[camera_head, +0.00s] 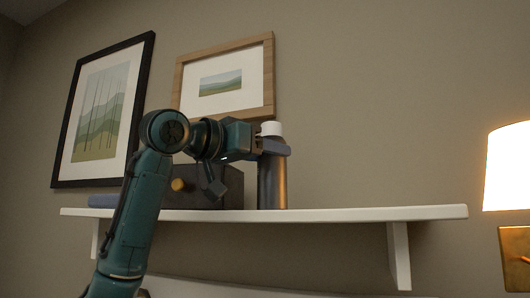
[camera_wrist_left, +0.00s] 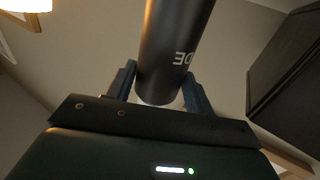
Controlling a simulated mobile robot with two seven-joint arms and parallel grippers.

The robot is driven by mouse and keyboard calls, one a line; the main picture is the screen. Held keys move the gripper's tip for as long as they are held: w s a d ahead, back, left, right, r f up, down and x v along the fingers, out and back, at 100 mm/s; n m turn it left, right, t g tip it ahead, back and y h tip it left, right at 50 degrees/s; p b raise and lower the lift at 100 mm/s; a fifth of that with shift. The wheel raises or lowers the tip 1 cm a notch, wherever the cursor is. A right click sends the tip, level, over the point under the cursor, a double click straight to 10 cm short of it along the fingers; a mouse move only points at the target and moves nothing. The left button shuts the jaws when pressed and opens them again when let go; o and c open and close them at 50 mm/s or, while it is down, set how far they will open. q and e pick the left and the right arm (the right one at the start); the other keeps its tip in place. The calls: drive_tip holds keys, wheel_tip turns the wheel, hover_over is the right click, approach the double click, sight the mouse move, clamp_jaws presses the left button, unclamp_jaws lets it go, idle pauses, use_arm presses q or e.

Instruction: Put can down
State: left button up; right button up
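A dark grey cylindrical can (camera_head: 271,185) with a white cap stands upright at the middle of the white wall shelf (camera_head: 350,214). Its base appears to meet the shelf top, but a small gap cannot be ruled out. My left gripper (camera_head: 274,147) is at the upper part of the can, just below the cap. In the left wrist view the can (camera_wrist_left: 175,45), with pale lettering, sits between the two blue fingers of my left gripper (camera_wrist_left: 162,92), which look closed against its sides. My right gripper is not in view.
A dark box (camera_head: 228,185) with a yellow knob stands on the shelf left of the can, behind my arm. A blue object (camera_head: 102,201) lies at the shelf's left end. The shelf right of the can is clear. A lit lamp (camera_head: 509,165) is at far right.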

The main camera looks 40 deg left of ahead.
use_arm(q)
drive_tip(key=o, duration=0.4)
drive_tip(key=shift+c, duration=0.2)
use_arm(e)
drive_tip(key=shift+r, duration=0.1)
use_arm(q)
drive_tip(key=b+v, duration=0.3)
drive_tip(key=v, duration=0.9)
drive_tip(key=shift+r, duration=0.15)
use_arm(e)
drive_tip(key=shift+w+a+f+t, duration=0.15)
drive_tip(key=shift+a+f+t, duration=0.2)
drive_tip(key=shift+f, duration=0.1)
use_arm(q)
drive_tip(key=shift+d, duration=0.1)
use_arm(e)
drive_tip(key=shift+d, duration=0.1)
use_arm(q)
drive_tip(key=shift+s, duration=0.1)
